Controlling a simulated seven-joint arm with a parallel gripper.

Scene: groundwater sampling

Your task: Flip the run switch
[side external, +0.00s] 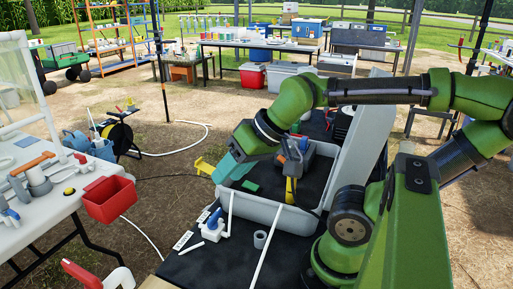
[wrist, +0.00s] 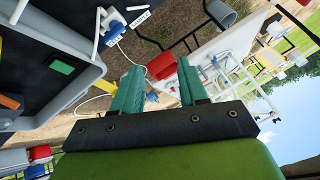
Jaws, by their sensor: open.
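I cannot tell for sure which part is the run switch. A small flat green piece (side external: 250,186) sits on the dark panel inside the open grey case (side external: 268,211). It may be the switch; no label is readable. It also shows at the left of the wrist view (wrist: 60,64). My gripper (side external: 223,170) has teal fingers and hangs at the case's left side, above and left of the green piece. In the wrist view my gripper (wrist: 158,82) is open with nothing held between its fingers; the green piece lies off to their left.
A blue-and-white valve (side external: 214,224), a grey ring (side external: 260,240) and white tubing lie by the case's front. An orange-and-grey tool (side external: 291,160) stands in the case. A red bin (side external: 109,199) hangs on the white table (side external: 50,206) at left. The raised lid (side external: 358,140) bounds the right.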

